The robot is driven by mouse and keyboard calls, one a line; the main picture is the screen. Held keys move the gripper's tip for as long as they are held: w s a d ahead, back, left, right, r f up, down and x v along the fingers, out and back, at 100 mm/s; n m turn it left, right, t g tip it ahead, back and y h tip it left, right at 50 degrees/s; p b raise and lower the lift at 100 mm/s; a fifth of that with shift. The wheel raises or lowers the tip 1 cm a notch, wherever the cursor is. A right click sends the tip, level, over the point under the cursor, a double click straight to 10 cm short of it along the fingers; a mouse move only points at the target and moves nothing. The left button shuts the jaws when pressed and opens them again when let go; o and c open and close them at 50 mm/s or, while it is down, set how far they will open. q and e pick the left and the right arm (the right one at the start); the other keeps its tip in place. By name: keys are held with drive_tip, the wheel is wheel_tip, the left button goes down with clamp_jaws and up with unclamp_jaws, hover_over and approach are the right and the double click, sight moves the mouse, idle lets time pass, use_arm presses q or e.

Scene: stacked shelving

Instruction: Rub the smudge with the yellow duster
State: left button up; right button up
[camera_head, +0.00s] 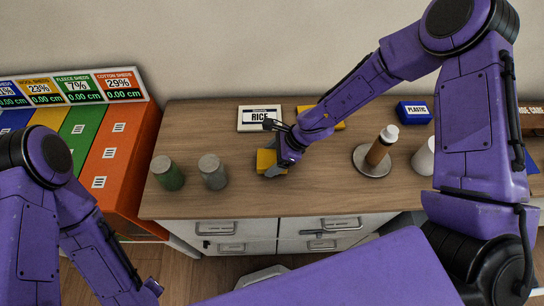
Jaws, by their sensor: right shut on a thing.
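The yellow duster (266,160) is a small yellow block near the middle of the wooden worktop. My right gripper (271,150) reaches in from the right and is shut on it. The duster is low over the worktop; I cannot tell whether it touches the surface. I cannot make out a smudge; the gripper and forearm cover part of the worktop. My left arm hangs down at the lower left, and its end (150,288) is away from the worktop, with its jaws too unclear to read.
Two lidded jars, green (168,174) and grey (213,172), stand left of the duster. A RICE box (252,118) and a partly hidden yellow item (333,122) lie behind. A bottle on a round base (373,160), a white cup (424,157) and a blue PLASTIC box (414,113) are right.

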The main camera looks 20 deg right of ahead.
drive_tip(key=shift+f+p, duration=0.25)
drive_tip(key=shift+p, duration=0.05)
idle(1.0)
drive_tip(key=shift+s, duration=0.1)
